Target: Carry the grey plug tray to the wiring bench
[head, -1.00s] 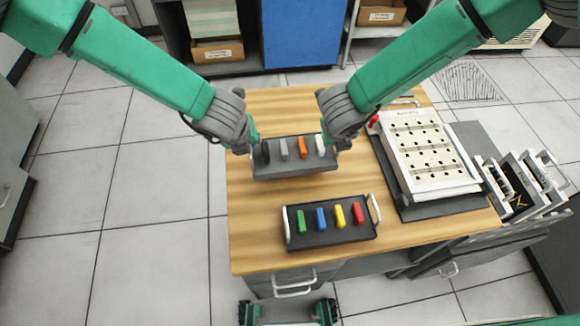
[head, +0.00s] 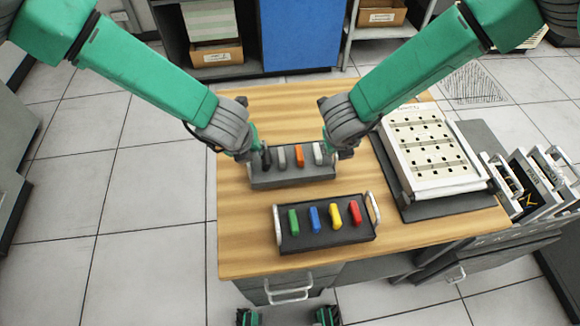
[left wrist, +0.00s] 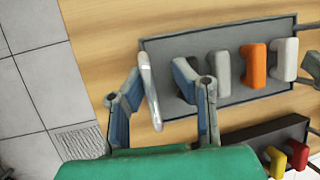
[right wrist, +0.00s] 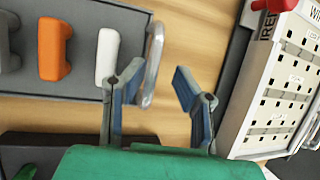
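In the head view the grippers (head: 246,152) and (head: 340,150) hide the handles.
A black tray (head: 325,240) with green, blue, yellow and red plugs lies in front. A white panel with slots (head: 428,152) lies on a dark mat to the right. Several modules (head: 525,180) stand at the far right. Floor is clear at left.

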